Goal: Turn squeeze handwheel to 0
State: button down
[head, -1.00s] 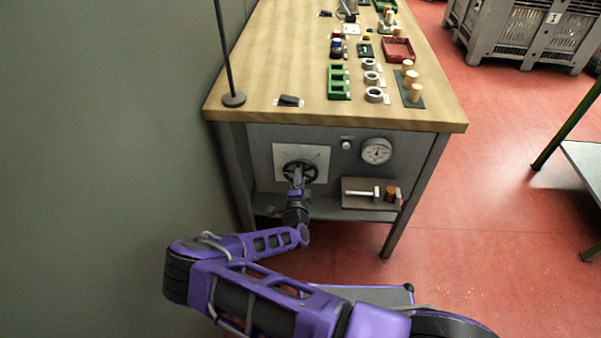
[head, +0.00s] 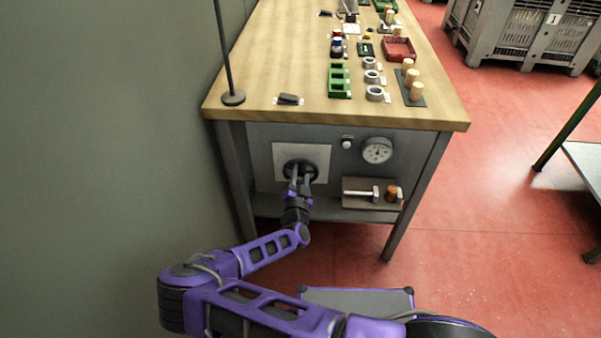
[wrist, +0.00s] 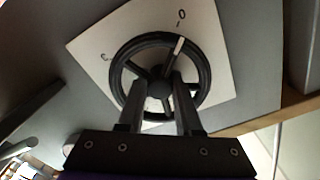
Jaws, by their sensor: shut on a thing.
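The squeeze handwheel (head: 314,167) is a dark spoked wheel on a pale square plate (head: 322,152) at the front of the bench. In the wrist view the handwheel (wrist: 205,73) shows its rim, spokes and a white mark near the top, just right of centre. The mark points close to the "0" printed on the plate (wrist: 205,25). Another character is printed at the plate's left. My gripper (wrist: 160,88) reaches over the lower rim and is shut on the handwheel near its hub. My gripper (head: 300,172) hides part of the wheel in the head view.
A round dial gauge (head: 377,150) and a small knob (head: 347,143) sit right of the plate. Below them, a shelf board (head: 350,199) holds a white-handled tool and a brown cylinder. The wooden benchtop (head: 290,60) overhangs above. A grey wall stands close on the left.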

jog(key=shift+s+f+n, duration=0.1)
jog(key=shift+f+n, duration=0.05)
jog(key=shift+n, duration=0.15)
jog(key=c, duration=0.9)
grip_release()
jog(key=shift+o, duration=0.2)
jog(key=s+p, duration=0.1)
jog(key=s, duration=1.6)
jog(key=shift+s+a+p, duration=0.2)
jog(key=shift+a+p, duration=0.1)
jog(key=shift+p, duration=0.05)
